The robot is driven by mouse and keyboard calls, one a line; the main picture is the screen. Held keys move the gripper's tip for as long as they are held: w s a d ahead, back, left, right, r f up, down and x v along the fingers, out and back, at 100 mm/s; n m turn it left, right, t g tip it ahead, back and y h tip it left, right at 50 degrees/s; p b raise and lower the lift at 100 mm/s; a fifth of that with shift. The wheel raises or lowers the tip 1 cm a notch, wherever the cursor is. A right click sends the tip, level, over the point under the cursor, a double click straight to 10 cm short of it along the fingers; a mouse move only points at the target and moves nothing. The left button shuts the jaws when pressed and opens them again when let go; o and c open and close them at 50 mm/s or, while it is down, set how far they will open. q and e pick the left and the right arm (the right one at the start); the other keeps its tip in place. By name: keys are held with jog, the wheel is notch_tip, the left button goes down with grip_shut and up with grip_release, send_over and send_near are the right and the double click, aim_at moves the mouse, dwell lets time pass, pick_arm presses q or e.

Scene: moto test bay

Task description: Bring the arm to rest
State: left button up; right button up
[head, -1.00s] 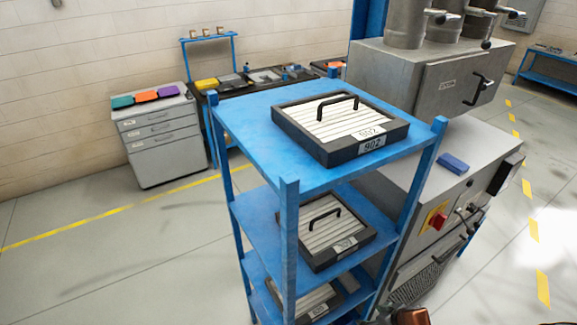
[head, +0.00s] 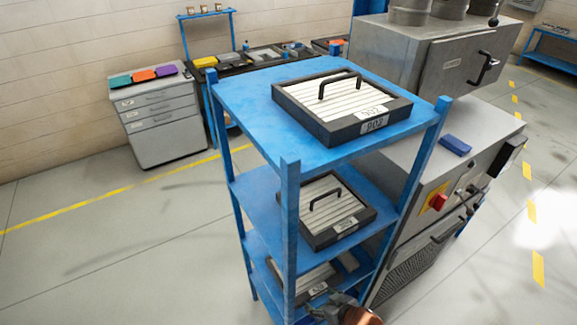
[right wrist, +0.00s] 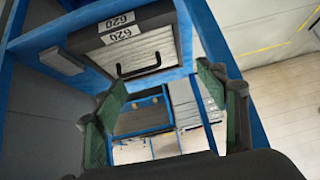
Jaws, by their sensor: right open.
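My right gripper (head: 335,310) shows at the bottom edge of the head view, in front of the lower part of the blue rack (head: 257,160). In the right wrist view my right gripper (right wrist: 162,82) has its two green-padded fingers wide apart, with nothing held between them. Beyond the fingers, a framed filter panel (right wrist: 140,52) with a black handle and a numbered label lies on a blue shelf. My left gripper is in neither view.
Framed panels lie on the rack's top (head: 335,100), middle (head: 330,210) and lower (head: 305,280) shelves. A grey machine (head: 440,70) stands close at the right. A drawer cabinet (head: 158,125) stands at the back left. Floor left of the rack is clear.

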jog(key=s+d+m+g+h, duration=0.2)
jog(key=s+d+m+h, duration=0.1)
jog(key=s+d, duration=0.8)
jog(key=s+d+m+g+h, duration=0.25)
jog(key=s+d, duration=0.55)
jog(key=d, duration=0.6)
notch_tip(320, 180, down, 42)
jog(key=s+a+b, duration=0.2)
jog(key=b, duration=0.8)
pick_arm(q)
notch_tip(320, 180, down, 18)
jog(key=b, duration=0.7)
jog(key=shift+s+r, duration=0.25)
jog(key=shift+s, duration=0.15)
pick_arm(e)
jog(key=s+f+g, duration=0.1)
jog(key=s+f, duration=0.8)
jog(key=f, duration=0.3)
jog(key=s+f+n, duration=0.1)
jog(key=s+f, duration=0.8)
jog(key=f, duration=0.3)
jog(key=shift+s+g+y, duration=0.3)
jog(key=shift+g+y, duration=0.05)
jog(key=shift+y, duration=0.1)
